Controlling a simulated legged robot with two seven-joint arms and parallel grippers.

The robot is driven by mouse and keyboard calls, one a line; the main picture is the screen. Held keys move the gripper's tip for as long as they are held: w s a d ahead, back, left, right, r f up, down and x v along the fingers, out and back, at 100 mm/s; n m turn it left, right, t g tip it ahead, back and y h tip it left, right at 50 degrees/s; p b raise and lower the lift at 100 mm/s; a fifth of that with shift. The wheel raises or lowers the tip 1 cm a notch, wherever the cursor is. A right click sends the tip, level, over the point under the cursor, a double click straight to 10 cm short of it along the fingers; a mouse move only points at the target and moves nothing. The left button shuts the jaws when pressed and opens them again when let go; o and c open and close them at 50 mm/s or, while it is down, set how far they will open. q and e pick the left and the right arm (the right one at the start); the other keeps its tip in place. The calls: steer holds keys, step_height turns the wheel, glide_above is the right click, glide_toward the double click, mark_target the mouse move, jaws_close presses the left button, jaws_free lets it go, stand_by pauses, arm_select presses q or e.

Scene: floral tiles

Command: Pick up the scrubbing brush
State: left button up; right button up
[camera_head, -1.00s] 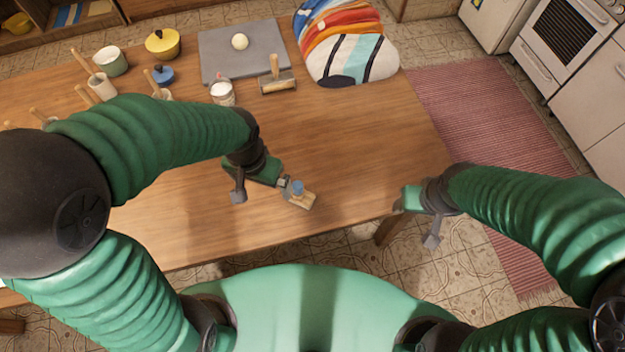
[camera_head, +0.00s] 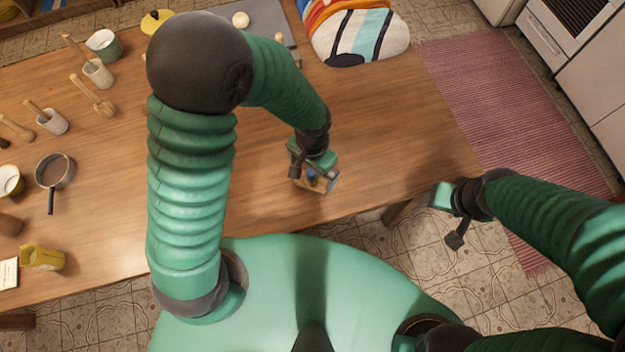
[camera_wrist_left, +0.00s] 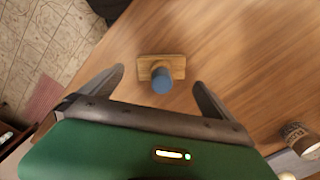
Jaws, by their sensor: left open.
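The scrubbing brush has a wooden block and a round blue knob. In the head view the brush (camera_head: 313,180) lies near the table's front edge, partly hidden by my left gripper (camera_head: 314,172). In the left wrist view the brush (camera_wrist_left: 146,68) lies on the table between the lines of my open left fingers (camera_wrist_left: 160,85), a little beyond the tips, with its blue knob toward the camera. The left gripper is empty. My right gripper (camera_head: 447,217) hangs beyond the table's front edge, away from the brush; its jaw opening is unclear.
The wooden table (camera_head: 400,130) is clear right of the brush. Several mortars and pestles, a small saucepan (camera_head: 54,171) and a yellow container (camera_head: 42,257) stand at the left. A striped cushion (camera_head: 355,35) lies at the back. A paper-labelled can (camera_wrist_left: 300,138) shows in the wrist view.

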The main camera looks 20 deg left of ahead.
arm_select(q)
steer(key=f, duration=0.4)
steer(key=shift+w+a+f, duration=0.1)
steer(key=shift+a+f, duration=0.1)
steer(key=shift+a, duration=0.1)
steer(key=shift+w+d+f, duration=0.1)
steer(key=shift+d+f, duration=0.05)
steer(key=shift+f, duration=0.15)
steer(key=shift+d, duration=0.35)
steer(key=shift+c, duration=0.8)
steer(key=shift+a, duration=0.3)
steer(key=c, duration=0.9)
steer(key=shift+c, duration=1.4)
steer(key=shift+d, duration=0.1)
steer(key=shift+r, duration=0.15)
